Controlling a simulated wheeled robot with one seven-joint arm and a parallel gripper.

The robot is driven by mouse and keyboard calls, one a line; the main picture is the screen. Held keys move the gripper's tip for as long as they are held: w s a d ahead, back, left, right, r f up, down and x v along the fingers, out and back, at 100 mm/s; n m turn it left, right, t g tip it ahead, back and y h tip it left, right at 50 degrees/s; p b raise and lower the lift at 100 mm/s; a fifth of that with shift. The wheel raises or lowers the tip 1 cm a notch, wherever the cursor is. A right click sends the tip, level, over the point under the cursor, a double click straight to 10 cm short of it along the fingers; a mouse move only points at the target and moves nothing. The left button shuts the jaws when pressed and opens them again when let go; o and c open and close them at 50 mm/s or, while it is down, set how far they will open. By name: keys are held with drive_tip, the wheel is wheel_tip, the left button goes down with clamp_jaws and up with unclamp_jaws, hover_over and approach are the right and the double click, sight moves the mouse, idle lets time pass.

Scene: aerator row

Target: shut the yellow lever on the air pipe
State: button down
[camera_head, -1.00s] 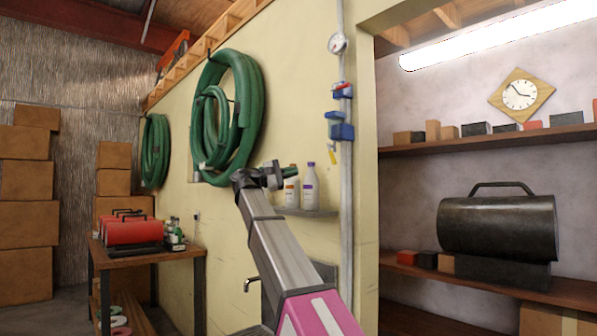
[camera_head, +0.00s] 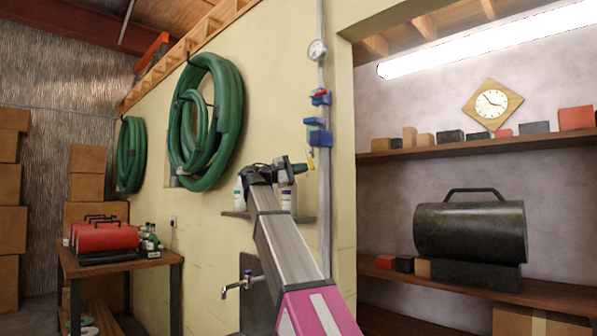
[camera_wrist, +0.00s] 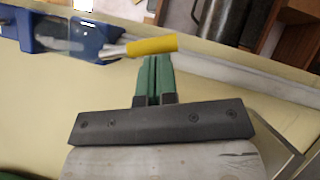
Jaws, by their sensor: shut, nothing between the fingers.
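The yellow lever (camera_head: 310,160) hangs down from the lower blue valve body (camera_head: 319,134) on the grey vertical air pipe (camera_head: 324,210). In the wrist view the yellow lever (camera_wrist: 152,46) has a metal shank coming out of the blue body (camera_wrist: 62,32), and it lies roughly along the pipe (camera_wrist: 265,82). My gripper (camera_head: 306,167) is shut and empty, its green fingers together. In the wrist view the fingertips (camera_wrist: 158,58) are right by the lever's underside in the picture; I cannot tell whether they touch it.
A gauge (camera_head: 317,50) and a smaller blue and red fitting (camera_head: 320,97) sit higher on the pipe. A small shelf (camera_head: 238,214) with bottles is on the wall behind my arm. Green hoses (camera_head: 228,115) hang to the left. A shelved alcove opens to the right.

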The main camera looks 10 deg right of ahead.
drive_tip(key=shift+s+d+f+n+t+h, duration=0.1)
drive_tip(key=shift+s+d+n+t+h, duration=0.1)
drive_tip(key=shift+s+n+t+h, duration=0.3)
idle(0.3)
drive_tip(key=s+d+r+n+t, duration=0.1)
drive_tip(key=n+t, duration=0.2)
drive_tip(key=n, duration=0.2)
drive_tip(key=s+d+r+n+t, duration=0.1)
drive_tip(key=n+t, duration=0.3)
drive_tip(key=n, duration=0.2)
drive_tip(key=s+d+r+n+t, duration=0.1)
drive_tip(key=n+t, duration=0.2)
drive_tip(key=n, duration=0.3)
drive_tip(key=shift+s+t+y, duration=0.3)
drive_tip(key=shift+s, duration=0.05)
